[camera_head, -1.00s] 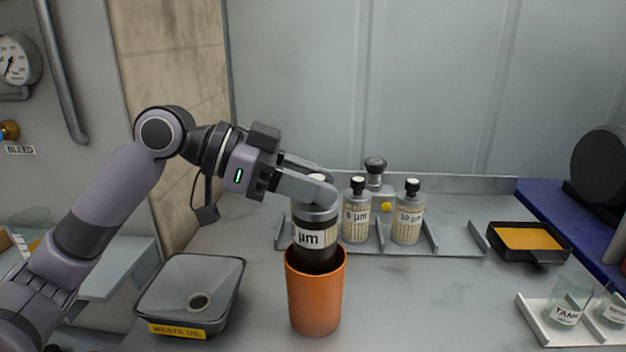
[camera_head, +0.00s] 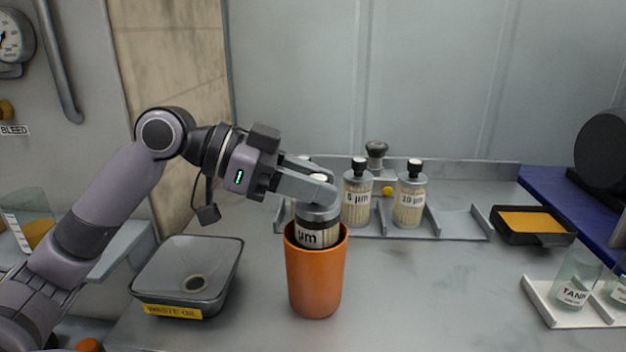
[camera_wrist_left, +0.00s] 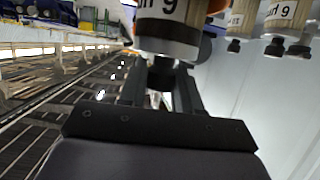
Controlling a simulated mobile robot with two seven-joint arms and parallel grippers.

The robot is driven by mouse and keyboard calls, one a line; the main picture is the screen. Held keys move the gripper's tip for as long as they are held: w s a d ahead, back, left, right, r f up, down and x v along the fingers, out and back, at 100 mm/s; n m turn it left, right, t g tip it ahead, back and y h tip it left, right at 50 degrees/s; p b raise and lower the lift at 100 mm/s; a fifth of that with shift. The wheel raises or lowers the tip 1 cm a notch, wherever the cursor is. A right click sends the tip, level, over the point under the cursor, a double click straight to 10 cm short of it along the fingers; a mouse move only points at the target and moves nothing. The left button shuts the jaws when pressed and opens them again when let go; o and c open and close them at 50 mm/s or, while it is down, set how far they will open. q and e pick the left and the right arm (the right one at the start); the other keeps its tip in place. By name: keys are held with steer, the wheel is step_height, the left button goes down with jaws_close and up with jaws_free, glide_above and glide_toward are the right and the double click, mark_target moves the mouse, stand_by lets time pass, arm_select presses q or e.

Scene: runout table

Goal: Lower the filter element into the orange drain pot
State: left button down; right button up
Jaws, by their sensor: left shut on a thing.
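The left wrist view shows the filter element (camera_wrist_left: 168,38) between the fingers of my left gripper (camera_wrist_left: 160,82). My right gripper is not in view.
A waste oil tray (camera_head: 168,280) stands left of the pot. Behind it, a rack (camera_head: 460,230) holds labelled filters (camera_head: 357,192) (camera_head: 410,196). At right are a black tray with orange contents (camera_head: 532,224) and a white tray (camera_head: 545,305) with glass jars. The bench right of the pot is clear.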

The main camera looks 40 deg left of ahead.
arm_select(q)
steer(key=shift+f+b, duration=0.7)
steer(key=shift+f, duration=0.3)
steer(key=c, duration=0.7)
jaws_free()
steer(key=b+v, duration=0.1)
steer(key=v, duration=0.6)
steer(key=shift+b, duration=0.3)
